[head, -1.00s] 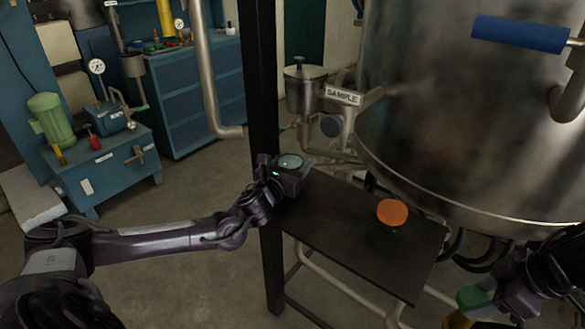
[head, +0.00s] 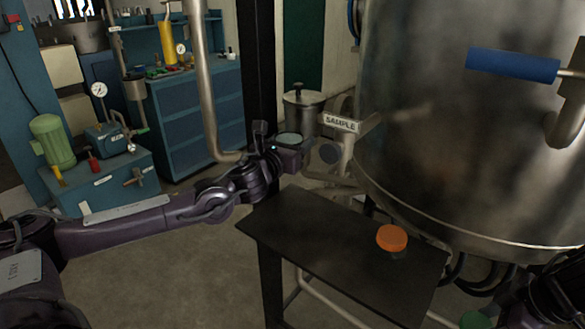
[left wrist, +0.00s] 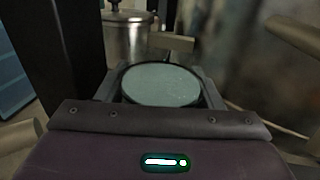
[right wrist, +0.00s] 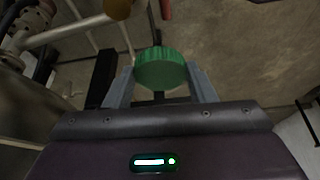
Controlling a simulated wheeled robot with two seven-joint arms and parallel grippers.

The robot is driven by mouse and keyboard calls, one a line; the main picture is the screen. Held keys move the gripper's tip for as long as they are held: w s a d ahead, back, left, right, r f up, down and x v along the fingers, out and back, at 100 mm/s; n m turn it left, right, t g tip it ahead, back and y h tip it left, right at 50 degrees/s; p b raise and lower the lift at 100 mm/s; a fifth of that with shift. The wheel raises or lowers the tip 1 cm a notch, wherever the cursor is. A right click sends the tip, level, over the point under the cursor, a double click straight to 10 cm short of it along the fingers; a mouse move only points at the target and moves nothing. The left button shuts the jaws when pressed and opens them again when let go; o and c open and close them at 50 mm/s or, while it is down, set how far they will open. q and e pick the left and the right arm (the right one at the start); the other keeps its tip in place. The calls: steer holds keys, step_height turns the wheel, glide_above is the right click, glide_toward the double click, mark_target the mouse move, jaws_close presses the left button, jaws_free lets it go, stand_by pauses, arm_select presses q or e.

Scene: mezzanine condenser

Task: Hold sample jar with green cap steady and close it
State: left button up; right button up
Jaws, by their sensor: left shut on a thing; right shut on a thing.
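My left gripper (head: 288,146) is shut on the sample jar (head: 290,138) and holds it above the back left of the dark table. In the left wrist view the jar's pale round top (left wrist: 161,84) lies between the fingers, with no green cap on it. The green cap (right wrist: 160,68) is between the fingers of my right gripper (right wrist: 161,84), which is shut on it. In the head view the cap (head: 477,320) shows at the bottom edge, lower right, well apart from the jar. Most of the right gripper is cut off there.
A dark table (head: 330,240) bears a jar with an orange cap (head: 391,238) at its right. A large steel vessel (head: 450,130) stands behind it. A SAMPLE sign (head: 341,123) and a lidded steel pot (head: 303,112) are just beyond my left gripper.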

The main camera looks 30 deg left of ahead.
mark_target(292, 123)
arm_select(q)
step_height(292, 123, up, 7)
steer(key=shift+f, duration=0.2)
arm_select(e)
steer(key=shift+r, duration=0.2)
arm_select(q)
steer(key=o, duration=0.4)
steer(key=c, duration=0.7)
steer(key=shift+f, duration=0.15)
arm_select(e)
steer(key=shift+s+f, duration=0.1)
